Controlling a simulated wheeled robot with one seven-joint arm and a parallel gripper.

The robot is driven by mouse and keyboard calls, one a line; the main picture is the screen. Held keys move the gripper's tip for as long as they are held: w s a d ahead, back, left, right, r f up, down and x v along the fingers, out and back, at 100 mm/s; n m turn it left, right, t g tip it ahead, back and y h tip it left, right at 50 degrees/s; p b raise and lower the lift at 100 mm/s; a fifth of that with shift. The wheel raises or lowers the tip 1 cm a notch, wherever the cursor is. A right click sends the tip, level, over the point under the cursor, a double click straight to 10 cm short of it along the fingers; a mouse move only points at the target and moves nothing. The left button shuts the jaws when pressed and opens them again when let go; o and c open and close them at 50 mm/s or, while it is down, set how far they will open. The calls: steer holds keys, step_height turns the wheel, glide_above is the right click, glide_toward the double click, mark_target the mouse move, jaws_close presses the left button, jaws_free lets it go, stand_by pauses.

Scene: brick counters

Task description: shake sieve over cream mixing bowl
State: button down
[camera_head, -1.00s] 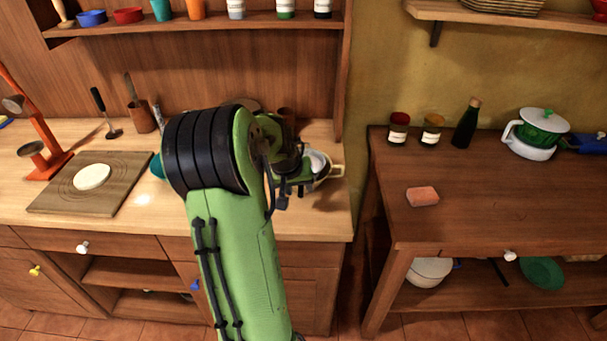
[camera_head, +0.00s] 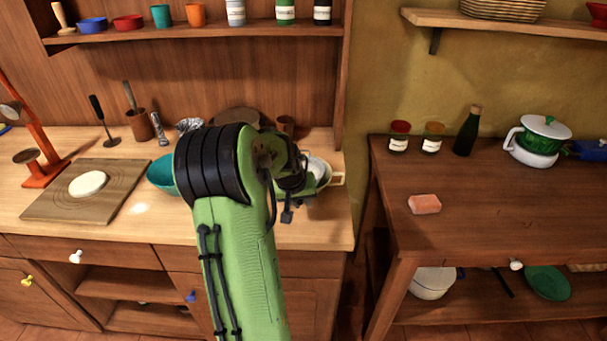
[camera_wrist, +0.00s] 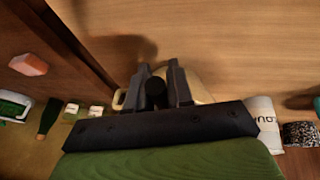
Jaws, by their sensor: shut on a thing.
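My gripper (camera_wrist: 160,75) is shut on a dark round handle (camera_wrist: 155,93), which I take to be the sieve's handle. The rest of the sieve is mostly hidden; I cannot tell its tilt. The cream mixing bowl (camera_head: 337,179) stands on the light wooden counter, just right of my arm, mostly covered by it. In the wrist view a cream rim (camera_wrist: 204,95) and a small loop handle show behind my fingers. My gripper is at the bowl, but its exact height above it cannot be told.
A teal bowl (camera_head: 160,174) stands left of my arm. A wooden board (camera_head: 70,205) with a pale round piece lies further left. The darker table on the right holds a pink block (camera_head: 424,204), jars, a bottle and a green-white pot. A shelf runs above.

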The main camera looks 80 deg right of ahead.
steer(key=shift+r, duration=0.15)
steer(key=shift+r+p, duration=1.05)
steer(key=shift+r, duration=0.35)
steer(key=shift+a+r+p, duration=0.15)
steer(key=shift+r+p, duration=0.9)
steer(key=shift+r, duration=0.45)
